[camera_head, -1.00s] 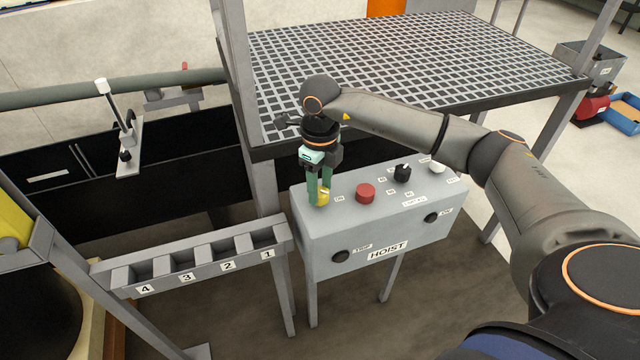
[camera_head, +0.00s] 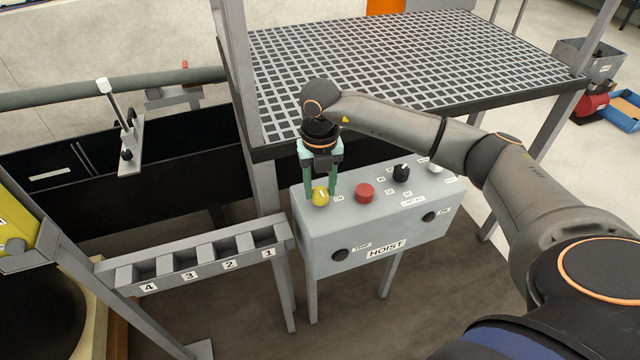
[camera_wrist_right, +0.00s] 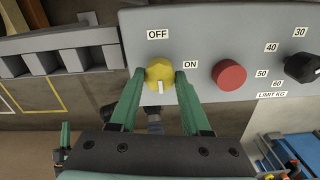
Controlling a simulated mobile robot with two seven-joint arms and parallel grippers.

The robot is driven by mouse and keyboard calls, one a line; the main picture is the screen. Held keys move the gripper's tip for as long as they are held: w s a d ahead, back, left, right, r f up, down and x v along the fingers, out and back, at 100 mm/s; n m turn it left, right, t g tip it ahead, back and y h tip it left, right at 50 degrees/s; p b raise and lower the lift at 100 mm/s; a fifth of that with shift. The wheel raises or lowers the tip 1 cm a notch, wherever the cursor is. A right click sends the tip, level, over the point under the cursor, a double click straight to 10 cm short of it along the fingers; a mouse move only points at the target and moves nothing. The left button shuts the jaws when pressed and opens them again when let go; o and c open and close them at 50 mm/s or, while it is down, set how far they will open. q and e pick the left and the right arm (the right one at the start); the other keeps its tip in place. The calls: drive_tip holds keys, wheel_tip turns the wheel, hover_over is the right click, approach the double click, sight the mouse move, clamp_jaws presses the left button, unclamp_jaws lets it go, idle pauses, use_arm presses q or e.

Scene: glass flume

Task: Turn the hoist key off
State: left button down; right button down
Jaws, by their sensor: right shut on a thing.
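The hoist key is a round yellow knob (camera_head: 320,197) at the left end of the grey hoist box's top (camera_head: 340,222). In the right wrist view the knob (camera_wrist_right: 158,70) shows a white mark on its near side, away from the OFF label (camera_wrist_right: 158,34). The ON label (camera_wrist_right: 190,64) is to its right. My right gripper (camera_head: 320,191) points down with its green fingers on either side of the knob, shut on it. My left gripper is not in view.
A red button (camera_head: 365,193) sits close right of the knob, then a black dial (camera_head: 401,173) and a white knob (camera_head: 435,168). A numbered slot rack (camera_head: 200,262) stands left of the box. A grating platform (camera_head: 400,60) lies behind my right arm.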

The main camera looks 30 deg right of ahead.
sight(320, 191)
drive_tip(key=shift+m, duration=0.3)
idle(0.4)
drive_tip(key=shift+c, duration=1.9)
unclamp_jaws()
wheel_tip(320, 191, up, 13)
drive_tip(key=shift+f, duration=0.2)
drive_tip(key=shift+a+f, duration=0.1)
